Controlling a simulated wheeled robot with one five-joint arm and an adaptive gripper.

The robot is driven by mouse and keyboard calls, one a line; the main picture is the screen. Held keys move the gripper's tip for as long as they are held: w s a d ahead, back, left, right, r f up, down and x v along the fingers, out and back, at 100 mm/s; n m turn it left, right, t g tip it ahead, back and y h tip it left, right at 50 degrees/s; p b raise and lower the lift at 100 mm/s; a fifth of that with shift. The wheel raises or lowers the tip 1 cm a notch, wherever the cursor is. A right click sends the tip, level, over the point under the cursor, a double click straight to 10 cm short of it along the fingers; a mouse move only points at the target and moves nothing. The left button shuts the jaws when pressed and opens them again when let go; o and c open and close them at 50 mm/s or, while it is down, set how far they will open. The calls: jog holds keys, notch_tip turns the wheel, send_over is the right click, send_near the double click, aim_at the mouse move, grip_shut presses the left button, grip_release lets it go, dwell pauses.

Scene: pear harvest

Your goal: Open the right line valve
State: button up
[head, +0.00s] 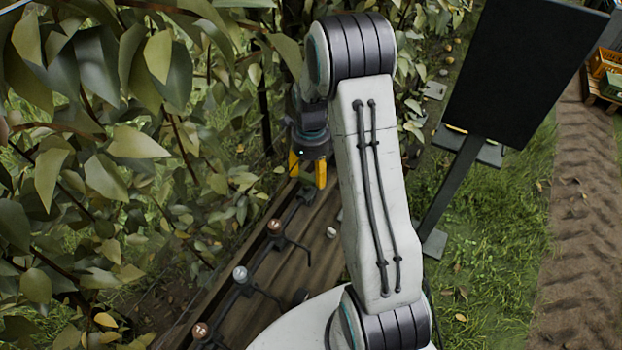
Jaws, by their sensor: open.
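A dark pipe line with several valves runs along a wooden plank bed (318,232) at the lower middle. Two brown round caps, a far one (274,226) and a near one (200,330), stand on it with a grey cap (240,274) between them. Dark handles or side pipes stick out to the right beside the caps. The markings are too small to read surely, so I cannot tell which is the right line valve. My gripper (307,178), with yellow fingers, is open and points down over the far end of the line. What lies between its fingers is not clear.
Dense leafy branches (110,150) fill the left side, close to the line. A black panel on a post (520,75) stands at the right on grass. A dirt track (582,220) runs along the right edge, with crates (606,62) at the upper right.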

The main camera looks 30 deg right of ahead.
aim_at(311, 180)
jog(key=shift+f, duration=1.85)
jog(key=shift+o, duration=0.2)
grip_shut()
